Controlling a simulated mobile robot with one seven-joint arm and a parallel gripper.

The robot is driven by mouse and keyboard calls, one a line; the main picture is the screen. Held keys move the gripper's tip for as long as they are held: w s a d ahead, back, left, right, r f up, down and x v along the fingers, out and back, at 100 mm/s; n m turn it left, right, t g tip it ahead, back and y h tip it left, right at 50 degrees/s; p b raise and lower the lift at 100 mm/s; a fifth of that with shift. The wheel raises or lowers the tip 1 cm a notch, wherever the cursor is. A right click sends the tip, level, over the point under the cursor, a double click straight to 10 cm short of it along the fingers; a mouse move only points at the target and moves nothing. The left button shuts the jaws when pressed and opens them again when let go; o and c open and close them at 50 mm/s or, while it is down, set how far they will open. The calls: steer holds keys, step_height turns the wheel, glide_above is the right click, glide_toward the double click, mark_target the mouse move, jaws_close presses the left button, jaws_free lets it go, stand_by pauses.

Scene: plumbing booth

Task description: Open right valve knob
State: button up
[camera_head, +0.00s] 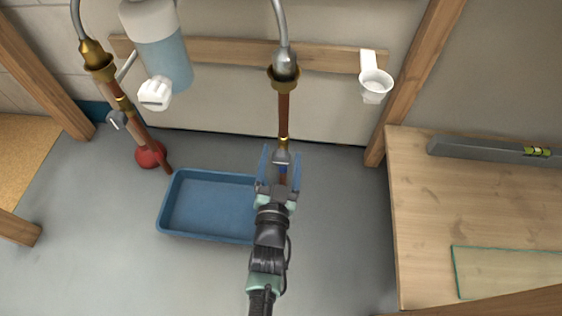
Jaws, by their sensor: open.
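The right copper pipe (284,112) hangs down at the middle, with a brass and grey fitting at its top and a brass valve lower down. The valve body (282,156) sits just beyond my gripper (281,165). My gripper is open, with a blue finger on each side of the pipe's lower end. A small blue part, perhaps the right valve knob (283,169), shows between the fingers. Most of it is hidden by the gripper, so its angle and any contact cannot be told.
A blue tray (168,207) lies on the grey floor, left of and partly behind my gripper. A white cup (374,86) and a bottle (163,50) are at the wooden rail. A wooden bench (420,220) stands at right.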

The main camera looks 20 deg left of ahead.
jaws_close()
stand_by(0.5)
